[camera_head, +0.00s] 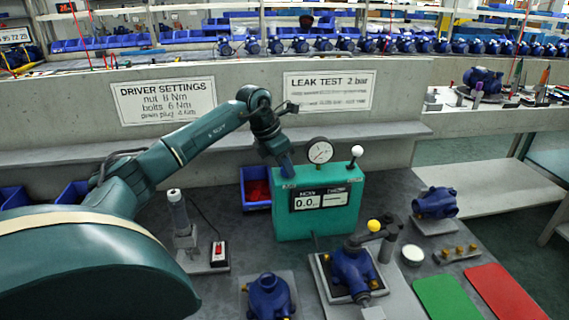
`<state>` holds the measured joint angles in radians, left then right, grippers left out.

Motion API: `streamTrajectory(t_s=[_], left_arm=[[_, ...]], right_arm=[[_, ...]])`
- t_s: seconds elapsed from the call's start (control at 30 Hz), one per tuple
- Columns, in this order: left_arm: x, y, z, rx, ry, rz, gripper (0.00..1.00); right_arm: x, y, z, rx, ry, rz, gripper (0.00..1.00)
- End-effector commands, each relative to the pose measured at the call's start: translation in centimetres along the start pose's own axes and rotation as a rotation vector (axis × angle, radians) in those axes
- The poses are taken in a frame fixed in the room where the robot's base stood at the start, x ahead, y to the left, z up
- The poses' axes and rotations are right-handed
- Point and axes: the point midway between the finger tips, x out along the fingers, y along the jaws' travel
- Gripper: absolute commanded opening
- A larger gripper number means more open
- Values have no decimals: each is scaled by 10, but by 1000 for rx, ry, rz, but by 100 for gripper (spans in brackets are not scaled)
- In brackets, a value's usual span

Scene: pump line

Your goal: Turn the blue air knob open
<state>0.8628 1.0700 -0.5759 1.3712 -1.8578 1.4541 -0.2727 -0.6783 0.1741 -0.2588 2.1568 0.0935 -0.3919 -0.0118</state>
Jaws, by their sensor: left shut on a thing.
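The green leak test box (281,224) stands on the bench in the middle of the view. My left arm reaches over from the left, and my left gripper (285,165) points down at the left end of the box top. It is shut on the blue air knob (287,172), of which only a small blue part shows below the fingers. How far the knob is turned I cannot tell. A round pressure gauge (319,151) and a white-ball lever (357,152) stand on the box top. The box display (307,203) reads about 0.0. My right gripper is out of view.
A blue bin with red parts (257,195) stands left of the box. A blue pump (352,270) sits in a fixture with a yellow-ball handle (374,226) in front. Other pumps (269,296), a driver (180,218), and green (446,298) and red mats (505,291) lie around.

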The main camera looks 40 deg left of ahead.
Motion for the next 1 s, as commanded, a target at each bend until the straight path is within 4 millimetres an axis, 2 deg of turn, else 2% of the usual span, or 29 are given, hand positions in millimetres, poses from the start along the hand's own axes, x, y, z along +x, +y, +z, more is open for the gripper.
streamTrajectory(t_s=[0.27,1.0], left_arm=[[-2,-1,1,-164,-1,70,7],[0,-5,4,-810,-3,337,7]], right_arm=[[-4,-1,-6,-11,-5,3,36],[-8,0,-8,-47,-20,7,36]])
